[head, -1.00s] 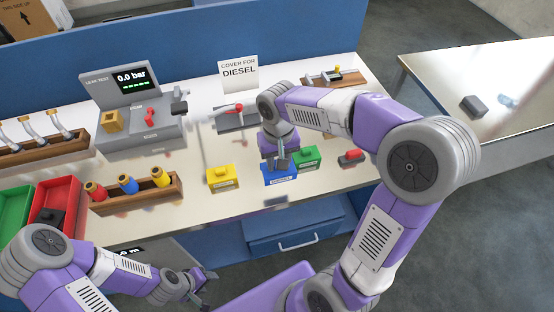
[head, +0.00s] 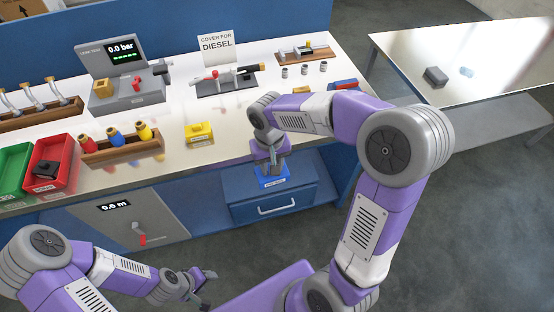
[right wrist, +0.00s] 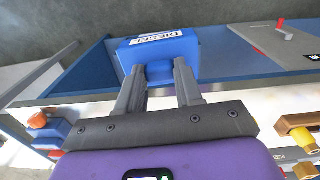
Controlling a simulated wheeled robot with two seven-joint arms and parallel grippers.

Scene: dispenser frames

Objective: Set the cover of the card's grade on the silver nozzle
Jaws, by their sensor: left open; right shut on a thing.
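The blue cover (head: 272,180), labelled DIESEL in the right wrist view (right wrist: 160,50), is held in my right gripper (head: 271,163), in front of the bench edge. Its jaws are shut on the cover's top. The card (head: 217,45) reads "COVER FOR DIESEL". Just before it, a nozzle (head: 228,76) with a silver part, a red lever and a black end rests on a dark stand. Its fine shape is too small to tell. The yellow cover (head: 200,130) stands on the bench; the green one is hidden behind my right arm. My left gripper (head: 207,280) is open and empty at lower left.
A leak tester (head: 127,83) reads 0.0 bar at the back left. A wooden rack (head: 120,155) with red, blue and yellow parts and red and green trays (head: 62,178) fill the left. Small silver pieces (head: 303,70) stand at right. A drawer (head: 265,203) lies below the bench.

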